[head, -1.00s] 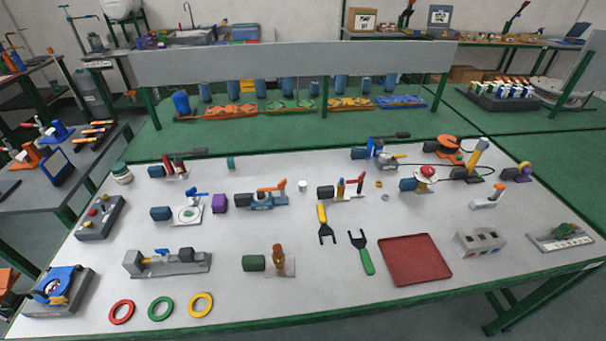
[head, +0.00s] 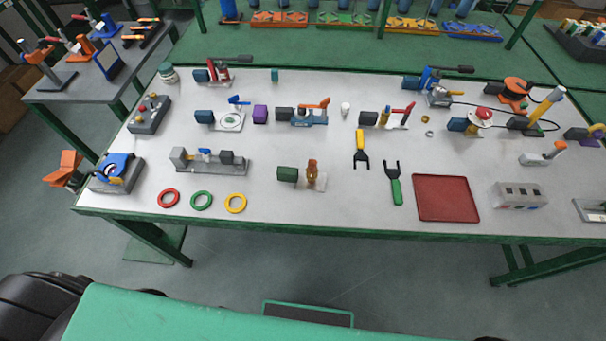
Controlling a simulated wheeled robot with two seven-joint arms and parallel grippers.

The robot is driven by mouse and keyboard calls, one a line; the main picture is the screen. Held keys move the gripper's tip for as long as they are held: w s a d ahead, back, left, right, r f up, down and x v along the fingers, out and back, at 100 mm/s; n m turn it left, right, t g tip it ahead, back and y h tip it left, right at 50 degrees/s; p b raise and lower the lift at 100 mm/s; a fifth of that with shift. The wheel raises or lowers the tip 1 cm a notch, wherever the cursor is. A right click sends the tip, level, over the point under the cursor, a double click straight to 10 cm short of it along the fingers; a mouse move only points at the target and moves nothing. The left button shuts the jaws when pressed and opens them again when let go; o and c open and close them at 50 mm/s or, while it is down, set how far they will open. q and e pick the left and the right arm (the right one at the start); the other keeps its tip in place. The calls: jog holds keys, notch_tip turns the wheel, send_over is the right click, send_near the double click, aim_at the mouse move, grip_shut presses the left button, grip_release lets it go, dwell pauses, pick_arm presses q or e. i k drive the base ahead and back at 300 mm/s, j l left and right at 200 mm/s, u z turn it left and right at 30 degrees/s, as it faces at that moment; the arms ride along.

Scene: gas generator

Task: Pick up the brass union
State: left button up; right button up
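A small brass-coloured ring-like piece (head: 425,119), which looks like the brass union, lies on the grey table (head: 330,215) right of centre, towards the back. A small grey nut-like piece (head: 430,133) lies just in front of it, apart from it. Both are too small to make out in detail. Neither of my grippers is in view.
Left of the brass piece stands a fixture with a red lever (head: 402,116); right of it, one with a red knob (head: 484,114). Two open-ended wrenches, yellow (head: 361,148) and green (head: 394,184), and a red tray (head: 446,198) lie nearer the front edge.

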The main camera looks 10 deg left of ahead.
aim_at(285, 173)
jog(key=k+l+u, duration=0.1)
jog(key=u, duration=0.35)
jog(key=k+u, duration=0.3)
jog(key=u, duration=0.15)
jog(key=k+u, duration=0.2)
jog(key=u, duration=0.25)
